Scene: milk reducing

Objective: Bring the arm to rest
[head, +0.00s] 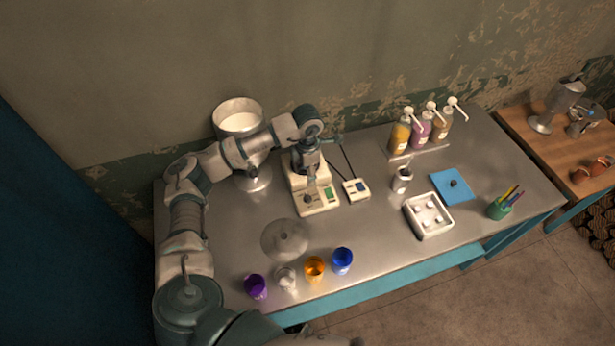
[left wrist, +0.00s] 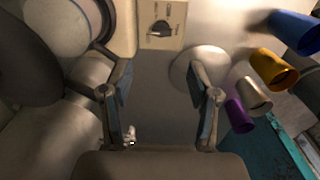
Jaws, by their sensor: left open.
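My left arm (head: 192,215) comes in from the lower left and reaches over the steel table (head: 355,240). My left gripper (head: 311,168) points down above a cream-coloured device (head: 318,200) with a dial and a green button. In the left wrist view its two fingers (left wrist: 160,92) are spread apart with nothing between them. The device's dial (left wrist: 161,29) shows beyond the fingertips. A steel pot (head: 238,118) with white liquid stands just left of the gripper, partly hidden by my forearm. My right gripper is in neither view.
A round metal lid (head: 285,238) lies on the table. Purple (head: 256,287), metal (head: 286,278), orange (head: 314,269) and blue (head: 342,261) cups line the front edge. A control box (head: 356,190), white tray (head: 428,215) and pump bottles (head: 420,130) stand to the right.

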